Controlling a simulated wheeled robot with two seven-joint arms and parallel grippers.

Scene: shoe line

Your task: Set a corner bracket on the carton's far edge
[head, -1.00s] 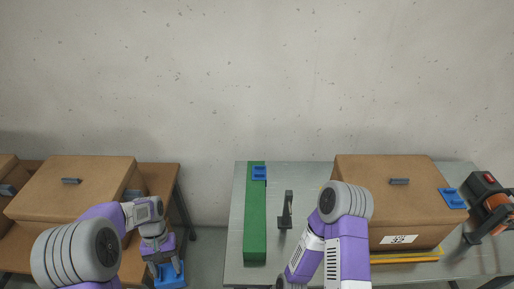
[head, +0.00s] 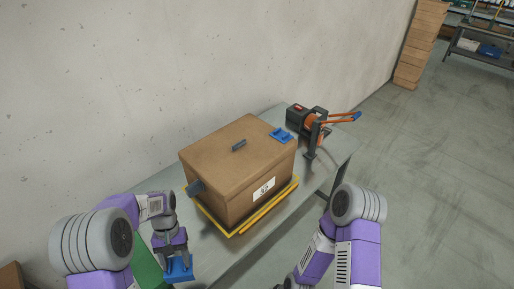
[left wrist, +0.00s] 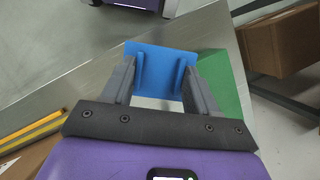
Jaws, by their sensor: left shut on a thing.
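My left gripper (head: 176,250) is shut on a blue corner bracket (head: 180,269), near the green block (head: 147,268) at lower left. In the left wrist view the bracket (left wrist: 160,60) sits between the two grey fingers. The closed brown carton (head: 232,165) stands on the metal table, to the right of and beyond my left gripper. Another blue bracket (head: 281,134) sits on the carton's top edge at its far right corner. My right arm shows at lower right in the head view; its gripper is out of sight.
Yellow strips (head: 268,207) lie along the carton's base. The table (head: 226,258) is bare in front.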

